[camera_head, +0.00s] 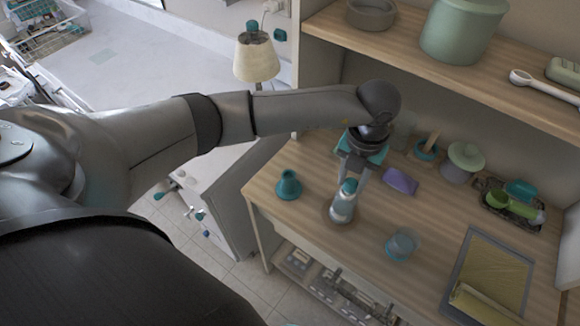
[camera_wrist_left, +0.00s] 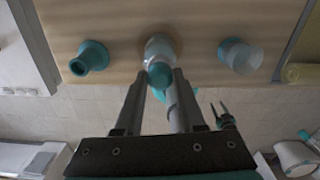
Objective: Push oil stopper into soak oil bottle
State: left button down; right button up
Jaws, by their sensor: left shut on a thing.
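The soak oil bottle (camera_head: 341,209) is a pale translucent bottle standing on the wooden counter. It also shows in the left wrist view (camera_wrist_left: 160,46). The teal oil stopper (camera_head: 349,186) is at the bottle's mouth, in line with it, and shows in the left wrist view (camera_wrist_left: 160,75). My left gripper (camera_head: 354,184) comes down from above and behind, its two fingers on either side of the stopper and shut on it. How deep the stopper sits in the neck is hard to tell. My right gripper is not in view.
A teal funnel-shaped piece (camera_head: 289,185) stands left of the bottle, and a clear cup with teal (camera_head: 402,246) stands to the right. A purple block (camera_head: 400,181), a green-lidded jar (camera_head: 463,162) and a framed tray (camera_head: 493,275) are farther right. A shelf (camera_head: 480,85) overhangs the counter's back.

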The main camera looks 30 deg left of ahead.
pick_arm(q)
jog(key=shift+f+b, duration=0.5)
jog(key=shift+f, duration=0.15)
jog(key=shift+c, duration=2.1)
grip_release()
jog(key=shift+r, duration=0.15)
jog(key=shift+r+p, duration=3.2)
jog(key=shift+r, duration=0.75)
notch_tip(320, 180, up, 15)
jog(key=b, duration=0.2)
